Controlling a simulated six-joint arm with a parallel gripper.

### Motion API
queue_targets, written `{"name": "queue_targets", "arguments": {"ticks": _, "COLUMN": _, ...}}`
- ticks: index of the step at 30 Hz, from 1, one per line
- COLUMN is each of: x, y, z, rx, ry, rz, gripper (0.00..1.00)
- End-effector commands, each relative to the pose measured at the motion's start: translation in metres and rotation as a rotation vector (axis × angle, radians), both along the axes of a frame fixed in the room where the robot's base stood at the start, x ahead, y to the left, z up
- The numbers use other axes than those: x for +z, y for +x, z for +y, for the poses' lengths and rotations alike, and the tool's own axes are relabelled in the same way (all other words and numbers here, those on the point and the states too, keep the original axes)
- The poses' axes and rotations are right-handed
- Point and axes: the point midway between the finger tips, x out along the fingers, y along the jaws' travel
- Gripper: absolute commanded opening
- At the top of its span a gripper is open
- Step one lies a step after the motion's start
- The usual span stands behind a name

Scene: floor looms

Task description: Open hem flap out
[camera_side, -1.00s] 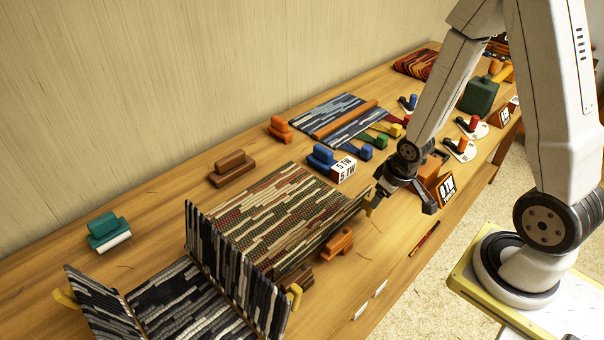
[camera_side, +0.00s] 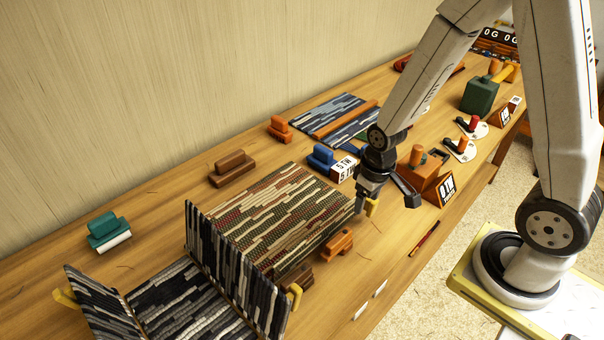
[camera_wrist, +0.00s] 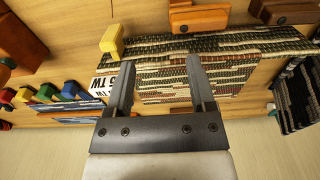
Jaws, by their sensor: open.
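The green, red and cream woven mat (camera_side: 280,215) lies on the bench in the side view, and the wrist view shows it beyond the fingers (camera_wrist: 245,75). A dark green strip (camera_wrist: 225,42) runs along its front edge, with a yellow tab (camera_wrist: 112,40) at one end. I cannot tell whether this strip is folded over or lying out. My gripper (camera_side: 360,208) is low at the mat's right corner, close to the tab. In the wrist view its jaws (camera_wrist: 160,62) are apart, with nothing visibly held.
A black and grey woven piece (camera_side: 180,300) with upright sides stands at the mat's left. An orange block (camera_side: 339,242) sits by its front edge. A blue block (camera_side: 321,157) and white label block (camera_side: 344,169) stand behind. An orange box (camera_side: 424,175) is right of my gripper.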

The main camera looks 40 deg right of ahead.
Motion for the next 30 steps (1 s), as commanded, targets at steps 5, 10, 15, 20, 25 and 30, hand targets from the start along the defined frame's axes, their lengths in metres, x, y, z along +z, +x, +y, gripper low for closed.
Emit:
{"name": "queue_targets", "arguments": {"ticks": 5, "x": -0.013, "y": 0.014, "z": 0.000, "rx": 0.000, "ry": 0.000, "rz": 0.001, "gripper": 0.71}}
{"name": "queue_targets", "arguments": {"ticks": 10, "x": -0.025, "y": 0.027, "z": 0.000, "rx": 0.000, "ry": 0.000, "rz": 0.001, "gripper": 0.71}}
{"name": "queue_targets", "arguments": {"ticks": 15, "x": -0.037, "y": 0.042, "z": 0.000, "rx": 0.000, "ry": 0.000, "rz": 0.001, "gripper": 0.71}}
{"name": "queue_targets", "arguments": {"ticks": 20, "x": -0.049, "y": 0.056, "z": 0.000, "rx": 0.000, "ry": 0.000, "rz": 0.001, "gripper": 0.71}}
{"name": "queue_targets", "arguments": {"ticks": 25, "x": -0.055, "y": 0.072, "z": 0.000, "rx": 0.001, "ry": 0.000, "rz": 0.010, "gripper": 0.71}}
{"name": "queue_targets", "arguments": {"ticks": 30, "x": -0.060, "y": 0.091, "z": 0.000, "rx": 0.001, "ry": 0.000, "rz": 0.017, "gripper": 0.71}}
